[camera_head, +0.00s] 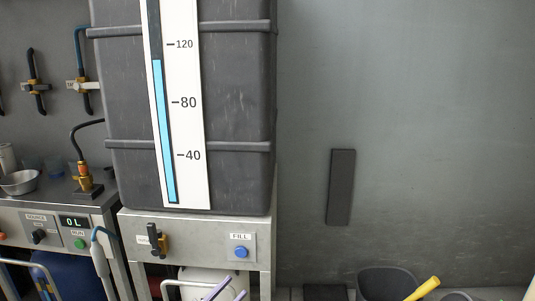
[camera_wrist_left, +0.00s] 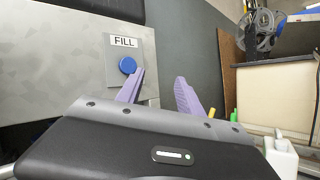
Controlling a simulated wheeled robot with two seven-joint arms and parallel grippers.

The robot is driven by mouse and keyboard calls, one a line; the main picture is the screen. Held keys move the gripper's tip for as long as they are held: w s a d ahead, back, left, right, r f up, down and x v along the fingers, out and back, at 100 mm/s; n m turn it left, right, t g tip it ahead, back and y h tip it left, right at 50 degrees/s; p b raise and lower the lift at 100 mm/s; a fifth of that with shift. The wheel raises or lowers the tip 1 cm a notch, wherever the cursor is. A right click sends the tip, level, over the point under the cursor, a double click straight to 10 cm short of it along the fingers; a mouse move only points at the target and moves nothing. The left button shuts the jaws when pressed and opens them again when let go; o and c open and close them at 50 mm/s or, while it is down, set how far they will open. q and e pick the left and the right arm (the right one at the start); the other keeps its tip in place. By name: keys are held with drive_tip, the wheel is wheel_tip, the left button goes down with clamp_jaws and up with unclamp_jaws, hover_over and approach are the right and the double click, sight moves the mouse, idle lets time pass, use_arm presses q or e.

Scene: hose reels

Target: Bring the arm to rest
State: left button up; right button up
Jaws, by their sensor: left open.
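My left gripper (camera_head: 229,291) shows only its lilac fingertips at the bottom edge of the head view, in front of the cabinet below the FILL button (camera_head: 241,252). In the left wrist view the two fingers of the left gripper (camera_wrist_left: 160,88) stand apart with nothing between them. The blue FILL button (camera_wrist_left: 127,65) appears there just beyond the left finger; whether they touch cannot be told. My right gripper is in neither view.
A large dark tank (camera_head: 235,100) with a level gauge (camera_head: 188,130) stands on the metal cabinet (camera_head: 200,227). A counter with a bowl (camera_head: 19,182) is at left. A dark bucket (camera_head: 387,282) stands at lower right. A hose reel (camera_wrist_left: 262,32) shows in the wrist view.

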use_arm(q)
drive_tip(key=s+d+f+m+g+y, duration=0.1)
drive_tip(key=s+d+f+m+g, duration=0.8)
drive_tip(key=s+d+f+g, duration=0.75)
drive_tip(key=s+a+f+m+y, duration=0.1)
drive_tip(key=s+f+m+y, duration=0.15)
drive_tip(key=s, duration=0.35)
drive_tip(key=s+a+f+m+y, duration=0.2)
drive_tip(key=s+f, duration=0.2)
drive_tip(key=s, duration=0.2)
drive_tip(key=s+a+f+m+y, duration=0.5)
drive_tip(key=s+a+y, duration=0.1)
drive_tip(key=s+a, duration=0.2)
wheel_tip(320, 180, up, 26)
drive_tip(key=s+a+m+t+p, duration=0.1)
drive_tip(key=a+m+p, duration=0.1)
drive_tip(key=p, duration=2.3)
drive_tip(key=shift+s+a+m+p, duration=0.25)
drive_tip(key=shift+s+m+p, duration=0.05)
drive_tip(key=shift+m, duration=0.25)
drive_tip(key=shift+y, duration=0.25)
